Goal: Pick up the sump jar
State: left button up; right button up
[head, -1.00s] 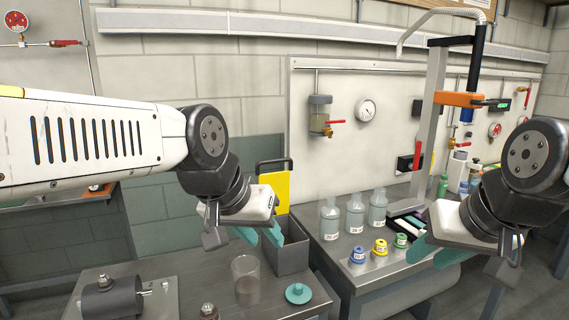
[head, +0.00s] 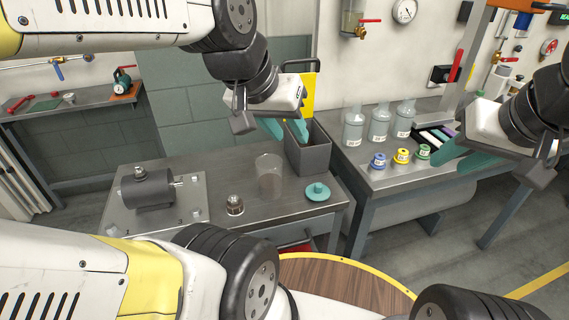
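A clear glass jar (head: 269,176), which I take for the sump jar, stands upright and open-topped on the left steel bench. A round teal lid with a knob (head: 317,192) lies on the bench to its right. My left gripper (head: 286,131) is open and empty, with teal fingers above and behind the jar, in front of the grey bin. It touches neither jar nor lid. My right gripper (head: 462,156) appears open and empty, over the right bench's front edge, right of the small capped pots. Its far finger is partly hidden.
A grey open bin (head: 308,155) stands behind the jar. Several labelled bottles (head: 379,123) and capped pots (head: 401,156) stand on the right bench.

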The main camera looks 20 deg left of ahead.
aim_at(269, 167)
jog(key=u, duration=0.6)
jog(key=l+u, duration=0.15)
jog(key=u, duration=0.3)
jog(key=l+u, duration=0.1)
jog(key=u, duration=0.3)
jog(key=k+l+u, duration=0.1)
jog(key=u, duration=0.35)
jog(key=k+l+u, duration=0.1)
jog(key=u, duration=0.3)
jog(key=k+l, duration=0.25)
jog(key=l, duration=0.15)
jog(key=k+l, duration=0.25)
jog(key=l, duration=0.2)
jog(key=k+l, duration=0.3)
jog(key=i+l, duration=0.1)
jog(key=l, duration=0.25)
